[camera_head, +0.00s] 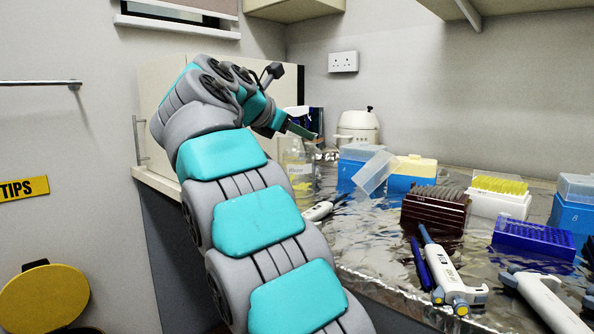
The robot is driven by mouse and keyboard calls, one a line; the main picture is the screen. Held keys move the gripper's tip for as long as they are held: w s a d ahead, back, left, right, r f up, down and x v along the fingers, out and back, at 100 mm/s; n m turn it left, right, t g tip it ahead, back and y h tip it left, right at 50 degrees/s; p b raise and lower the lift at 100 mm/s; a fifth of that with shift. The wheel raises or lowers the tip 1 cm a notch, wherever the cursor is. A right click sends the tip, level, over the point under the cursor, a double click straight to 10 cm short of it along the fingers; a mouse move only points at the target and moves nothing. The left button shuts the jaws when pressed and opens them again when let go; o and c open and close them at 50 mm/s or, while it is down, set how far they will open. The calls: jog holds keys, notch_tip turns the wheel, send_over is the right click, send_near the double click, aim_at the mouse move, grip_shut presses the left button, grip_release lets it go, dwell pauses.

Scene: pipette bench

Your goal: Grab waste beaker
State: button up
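My gripper (308,134) is at the end of my grey and teal arm, at the height of the vessel's top.
Blue tip boxes (352,170), a dark red rack (434,207), a white yellow-tip rack (498,198) and a blue rack (533,238) fill the bench's right side. Pipettes (448,275) lie in front. A white pot (358,127) stands behind. A yellow-lidded bin (42,298) is at lower left.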

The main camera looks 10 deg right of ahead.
jog(key=shift+x, duration=1.6)
grip_shut()
